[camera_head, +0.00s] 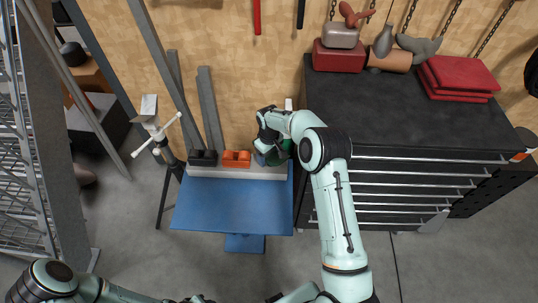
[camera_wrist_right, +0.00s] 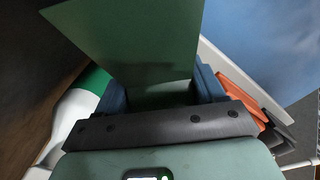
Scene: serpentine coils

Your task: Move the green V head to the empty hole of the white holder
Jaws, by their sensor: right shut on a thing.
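The white holder (camera_head: 225,173) lies along the back of the blue table. A black V head (camera_head: 204,158) and an orange V head (camera_head: 237,159) sit on its left part. The right gripper is shut on the green V head (camera_head: 285,150), at the holder's right end. The empty hole and the green head's underside are hidden. My left gripper is out of view.
The blue table (camera_head: 230,210) is bare in front of the holder. A dark cabinet (camera_head: 400,110) with objects on top stands to the right. Grey posts (camera_head: 210,110) lean on the wall behind. A white-and-green object (camera_wrist_right: 85,95) shows at left in the wrist view.

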